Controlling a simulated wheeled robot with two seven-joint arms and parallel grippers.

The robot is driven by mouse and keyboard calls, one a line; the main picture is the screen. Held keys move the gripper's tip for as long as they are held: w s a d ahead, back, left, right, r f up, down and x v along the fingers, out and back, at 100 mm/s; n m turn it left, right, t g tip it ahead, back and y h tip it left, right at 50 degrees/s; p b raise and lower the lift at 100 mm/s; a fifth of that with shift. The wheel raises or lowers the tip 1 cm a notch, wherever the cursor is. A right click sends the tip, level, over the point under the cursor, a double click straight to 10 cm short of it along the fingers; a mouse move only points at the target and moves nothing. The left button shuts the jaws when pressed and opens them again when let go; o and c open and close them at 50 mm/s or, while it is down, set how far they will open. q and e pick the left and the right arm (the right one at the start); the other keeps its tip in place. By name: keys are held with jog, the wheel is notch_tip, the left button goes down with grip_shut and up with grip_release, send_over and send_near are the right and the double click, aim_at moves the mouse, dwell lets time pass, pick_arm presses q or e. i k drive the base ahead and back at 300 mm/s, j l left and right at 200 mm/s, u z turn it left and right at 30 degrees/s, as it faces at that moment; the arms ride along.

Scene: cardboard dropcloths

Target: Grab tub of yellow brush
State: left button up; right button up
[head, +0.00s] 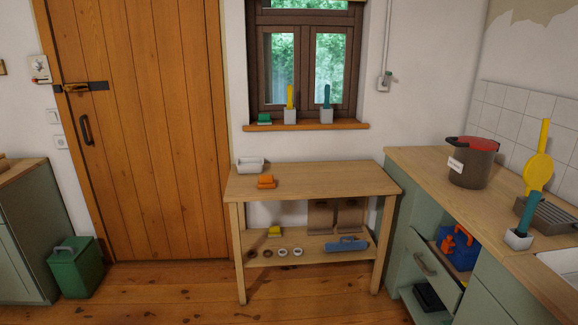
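A yellow brush (290,95) stands upright in a small grey tub (290,117) on the windowsill. To its right, a teal brush (326,95) stands in a similar grey tub (326,117). Another teal brush (531,210) leans in a grey tub (518,240) on the right counter. A yellow round-headed utensil (538,165) stands behind it. Neither of my grippers is in view.
A wooden worktable (330,177) stands below the window, holding a white tray (250,165) and an orange item (266,182). A dark pot (473,165) stands on the right counter (425,170). A green bin (77,268) stands left. The front floor is clear.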

aim_at(290, 117)
jog(key=i+j+z, duration=0.4)
jog(key=i+j, duration=1)
jog(key=i, duration=0.15)
jog(key=i+l+u, duration=0.1)
jog(key=i+l, duration=0.2)
jog(key=i, duration=0.2)
